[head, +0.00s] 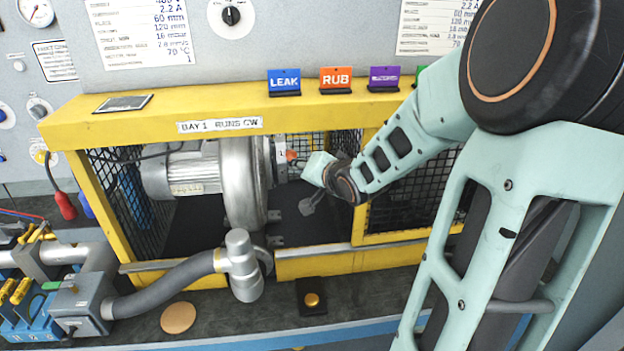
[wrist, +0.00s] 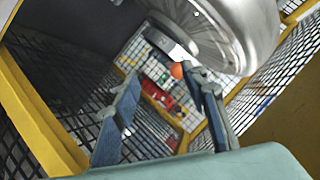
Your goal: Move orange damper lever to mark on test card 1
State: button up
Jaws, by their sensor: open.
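The orange damper lever tip (head: 291,155) shows beside the blower's outlet, just left of my gripper in the head view. In the wrist view the orange tip (wrist: 177,71) appears between my fingertips, close to the right one. My gripper (wrist: 168,80) is open, reaching through the yellow frame's opening; its fingers do not close on the lever, and I cannot tell the exact gap in depth. Test card 1 (head: 140,32) hangs on the back panel at upper left, its lines of values partly cut off at the top. The lever's scale is too small to read.
The silver blower housing (head: 243,180) and motor (head: 182,172) stand left of my gripper. The yellow frame (head: 330,113) with mesh surrounds the opening closely. Coloured tags LEAK (head: 284,82) and RUB (head: 335,79) stand on top. Another card (head: 432,28) hangs at right.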

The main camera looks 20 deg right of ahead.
jog(key=shift+s, duration=1.65)
